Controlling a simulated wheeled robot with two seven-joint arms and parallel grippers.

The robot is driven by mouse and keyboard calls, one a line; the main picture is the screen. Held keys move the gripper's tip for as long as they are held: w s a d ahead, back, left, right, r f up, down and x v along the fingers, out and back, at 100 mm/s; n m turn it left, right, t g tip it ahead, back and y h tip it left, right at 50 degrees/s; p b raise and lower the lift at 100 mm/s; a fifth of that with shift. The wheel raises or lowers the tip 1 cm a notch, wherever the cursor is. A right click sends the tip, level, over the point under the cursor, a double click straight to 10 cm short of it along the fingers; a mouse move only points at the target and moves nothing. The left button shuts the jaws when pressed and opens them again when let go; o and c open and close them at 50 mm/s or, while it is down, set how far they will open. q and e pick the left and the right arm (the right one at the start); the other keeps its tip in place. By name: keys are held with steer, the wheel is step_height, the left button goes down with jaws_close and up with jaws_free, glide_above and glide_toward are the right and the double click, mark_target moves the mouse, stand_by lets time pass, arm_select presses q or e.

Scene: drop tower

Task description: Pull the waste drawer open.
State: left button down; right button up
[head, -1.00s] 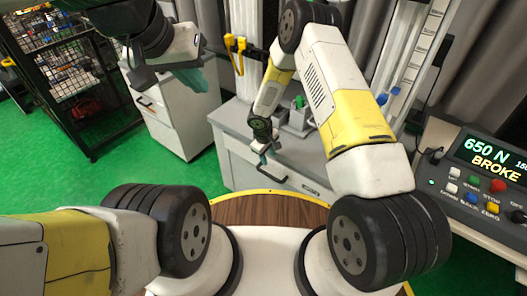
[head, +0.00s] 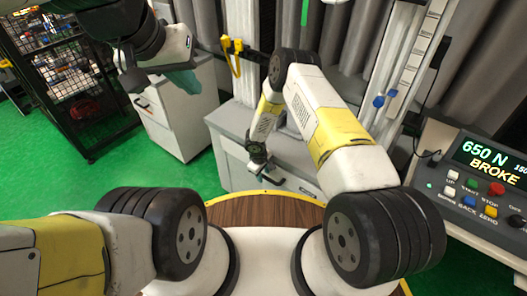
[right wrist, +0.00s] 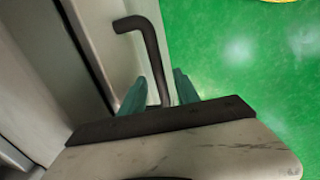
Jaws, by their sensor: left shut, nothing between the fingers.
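The waste drawer (head: 236,172) is the front of the low grey cabinet in the middle of the head view. It looks closed there, though my right arm covers part of it. Its dark bar handle (right wrist: 153,55) shows clearly in the right wrist view, standing out from the pale front. My right gripper (right wrist: 161,88) is at the handle, with the bar between its two teal fingers. The fingers look open, with narrow gaps beside the bar. It also shows in the head view (head: 264,176). My left gripper (head: 182,82) is shut and empty, raised at upper left.
A white drawer cabinet (head: 176,120) stands left of the grey one, below my left gripper. A black mesh cage (head: 65,75) is further left. A console (head: 480,180) reading "650 N BROKE" is at right. Green floor (head: 120,195) is clear before the cabinets.

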steer(key=shift+c, duration=0.2)
jaws_close()
stand_by(1.2)
